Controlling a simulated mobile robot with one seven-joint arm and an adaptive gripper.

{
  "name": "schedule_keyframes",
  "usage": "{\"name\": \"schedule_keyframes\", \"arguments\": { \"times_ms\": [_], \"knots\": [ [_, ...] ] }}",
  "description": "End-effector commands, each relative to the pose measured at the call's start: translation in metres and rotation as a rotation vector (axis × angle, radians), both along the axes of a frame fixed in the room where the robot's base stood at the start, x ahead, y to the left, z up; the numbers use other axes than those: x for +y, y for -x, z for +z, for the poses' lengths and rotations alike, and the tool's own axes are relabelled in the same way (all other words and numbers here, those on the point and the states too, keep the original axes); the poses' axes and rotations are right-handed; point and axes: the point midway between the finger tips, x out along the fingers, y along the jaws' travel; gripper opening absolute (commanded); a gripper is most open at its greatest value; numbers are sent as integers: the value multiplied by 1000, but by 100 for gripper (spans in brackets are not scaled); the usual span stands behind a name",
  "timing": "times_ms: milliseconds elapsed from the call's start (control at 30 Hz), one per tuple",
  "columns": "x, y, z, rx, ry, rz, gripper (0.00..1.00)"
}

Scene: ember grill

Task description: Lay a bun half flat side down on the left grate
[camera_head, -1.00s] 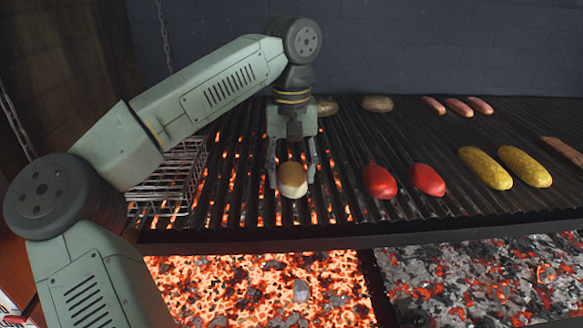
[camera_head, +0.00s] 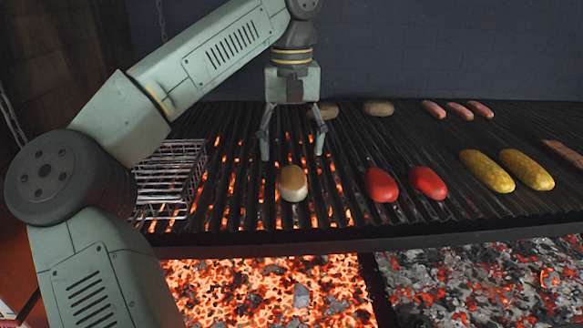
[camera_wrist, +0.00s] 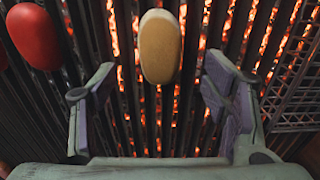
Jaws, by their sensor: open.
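One bun half (camera_head: 292,183) rests on the left grate (camera_head: 232,205), above glowing coals. It shows a pale cream side toward the front and a browner edge. In the wrist view the bun half (camera_wrist: 160,46) lies ahead of the open fingers, apart from both. My gripper (camera_head: 292,157) is open and empty, raised above and behind the bun half. The gripper also shows in the wrist view (camera_wrist: 160,95). Which face of the bun touches the bars is hidden.
A wire basket (camera_head: 170,178) stands at the left. Two red peppers (camera_head: 381,185) (camera_head: 427,182) lie to the right, with two yellow corn cobs (camera_head: 487,170) (camera_head: 526,169) beyond. Brown patties (camera_head: 378,107) and several sausages (camera_head: 433,109) lie at the back.

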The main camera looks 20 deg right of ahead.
Motion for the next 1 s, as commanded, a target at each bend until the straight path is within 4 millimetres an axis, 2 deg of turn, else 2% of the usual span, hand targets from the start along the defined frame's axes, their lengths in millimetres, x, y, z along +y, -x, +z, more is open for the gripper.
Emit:
{"name": "schedule_keyframes", "arguments": {
  "times_ms": [33,100,300,1000],
  "knots": [
    [0,0,13,-6,-3,4,69],
    [0,0,28,-5,-4,4,69],
    [1,0,55,-1,-2,2,69],
    [1,0,59,0,-1,1,69]
  ]
}}
